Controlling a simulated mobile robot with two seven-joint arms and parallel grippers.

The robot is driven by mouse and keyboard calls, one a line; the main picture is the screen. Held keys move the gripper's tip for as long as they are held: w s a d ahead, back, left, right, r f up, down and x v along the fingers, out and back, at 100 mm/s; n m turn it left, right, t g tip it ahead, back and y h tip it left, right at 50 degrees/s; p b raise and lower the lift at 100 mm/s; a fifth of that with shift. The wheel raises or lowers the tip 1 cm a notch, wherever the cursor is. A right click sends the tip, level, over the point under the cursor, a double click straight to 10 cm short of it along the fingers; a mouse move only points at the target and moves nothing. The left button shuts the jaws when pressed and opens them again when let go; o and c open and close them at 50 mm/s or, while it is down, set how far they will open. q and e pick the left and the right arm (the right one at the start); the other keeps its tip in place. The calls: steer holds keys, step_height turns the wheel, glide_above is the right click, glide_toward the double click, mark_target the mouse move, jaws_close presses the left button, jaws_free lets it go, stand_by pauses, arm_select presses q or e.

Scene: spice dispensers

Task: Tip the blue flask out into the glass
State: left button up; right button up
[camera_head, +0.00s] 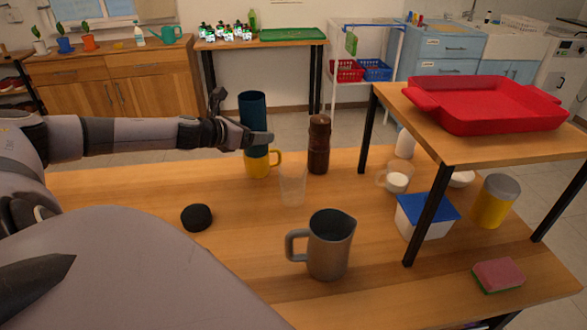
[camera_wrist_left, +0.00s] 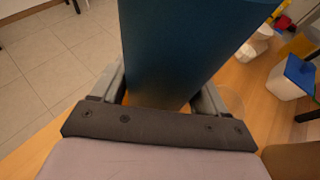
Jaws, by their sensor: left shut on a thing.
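The dark blue flask (camera_head: 252,111) is upright in my left gripper (camera_head: 257,139), in the head view. The gripper's fingers are shut around its lower part. In the left wrist view the flask (camera_wrist_left: 185,50) fills the space between the fingers. The clear glass (camera_head: 292,184) stands upright on the table, to the right of and nearer than the flask. A yellow mug (camera_head: 257,166) shows just below the flask; whether the flask is above or behind it I cannot tell. My right gripper is in neither view.
A brown pepper mill (camera_head: 318,145) stands behind the glass to the right. A grey pitcher (camera_head: 328,246) stands in front, and a black round lid (camera_head: 196,217) lies at left. A raised shelf (camera_head: 452,143) with a red tray (camera_head: 485,108) stands at right.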

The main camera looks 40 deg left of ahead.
arm_select(q)
steer(key=shift+r, duration=0.15)
steer(key=shift+d+r+m+y+p, duration=0.1)
steer(key=shift+r+m+y+p, duration=0.3)
steer(key=shift+p, duration=0.75)
steer(key=shift+d+f+m+y+p, duration=0.15)
steer(key=shift+m+y+p, duration=0.35)
steer(key=shift+m, duration=0.4)
steer(key=shift+d+f+m+y+b, duration=0.15)
steer(key=shift+m+y+b, duration=0.15)
steer(key=shift+m+y, duration=0.25)
steer(key=shift+w+d+f+m+y+b, duration=0.1)
steer(key=shift+d+m+y+b, duration=0.2)
steer(key=shift+m+y+b, duration=0.3)
steer(key=shift+a+f+m+y+b, duration=0.25)
steer(key=shift+f+m+b, duration=0.15)
steer(key=shift+b, duration=0.65)
steer(key=shift+a+r+m+y+b, duration=0.15)
steer(key=shift+m+y+b, duration=0.25)
steer(key=shift+b, duration=0.4)
